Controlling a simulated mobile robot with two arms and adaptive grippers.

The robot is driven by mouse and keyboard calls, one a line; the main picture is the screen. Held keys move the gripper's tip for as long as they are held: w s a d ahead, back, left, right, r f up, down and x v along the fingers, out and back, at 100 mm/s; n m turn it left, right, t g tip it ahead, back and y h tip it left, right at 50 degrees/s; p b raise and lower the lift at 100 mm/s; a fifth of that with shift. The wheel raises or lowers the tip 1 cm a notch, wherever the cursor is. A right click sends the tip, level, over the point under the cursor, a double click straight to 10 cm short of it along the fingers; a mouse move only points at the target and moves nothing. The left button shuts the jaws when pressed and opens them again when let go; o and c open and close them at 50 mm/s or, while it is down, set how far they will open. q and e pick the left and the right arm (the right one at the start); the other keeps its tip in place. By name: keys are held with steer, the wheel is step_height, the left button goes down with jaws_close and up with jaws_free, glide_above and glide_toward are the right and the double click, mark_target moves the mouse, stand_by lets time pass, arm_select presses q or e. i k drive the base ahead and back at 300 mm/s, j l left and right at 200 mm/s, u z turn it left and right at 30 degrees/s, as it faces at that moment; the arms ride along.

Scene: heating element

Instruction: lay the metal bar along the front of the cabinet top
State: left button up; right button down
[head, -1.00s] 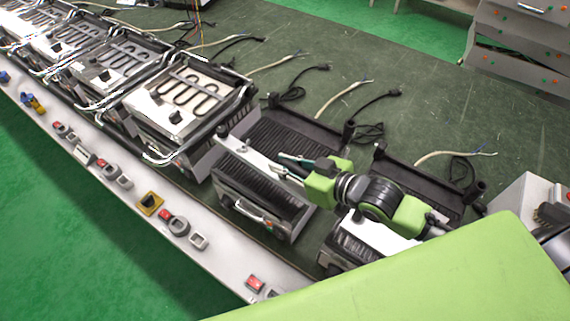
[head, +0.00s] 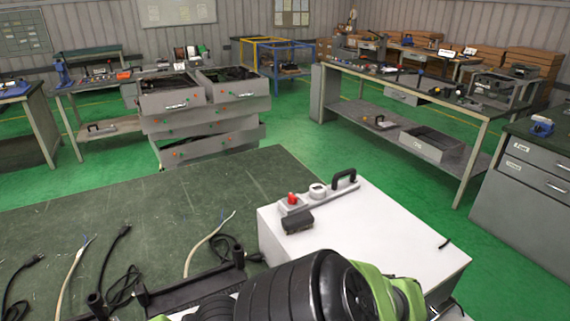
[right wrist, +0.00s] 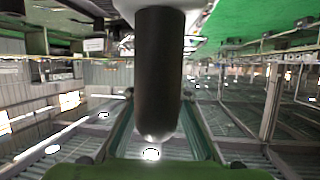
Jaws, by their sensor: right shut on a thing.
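In the right wrist view, a dark rounded cylinder (right wrist: 158,75) hangs close in front of the camera with a pale part at its top. It appears to be the end piece of the held metal bar; the rest of the bar is hidden or outside the views. My right gripper (right wrist: 156,122) is shut on it, with teal fingers on both sides. The white cabinet top (head: 385,235) is at centre right in the head view, just beyond my green and black arm, which hides its near left part. My left gripper is not in view.
A red button, a round dial, a black block (head: 298,221) and a black handle (head: 344,180) sit along the cabinet's far left side. Cables and a black tray frame (head: 190,287) lie on the green worktop (head: 120,215) at left. Worktop beyond the cables is clear.

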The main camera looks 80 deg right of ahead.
mark_target(391, 265)
steer(key=k+l, duration=0.45)
steer(key=l, duration=0.15)
steer(key=k+l, duration=0.45)
steer(key=l, duration=0.15)
steer(key=k+l, duration=0.45)
steer(key=l, duration=0.15)
steer(key=k+l, duration=0.45)
steer(key=l, duration=0.15)
steer(key=k+l, duration=0.45)
steer(key=l, duration=0.1)
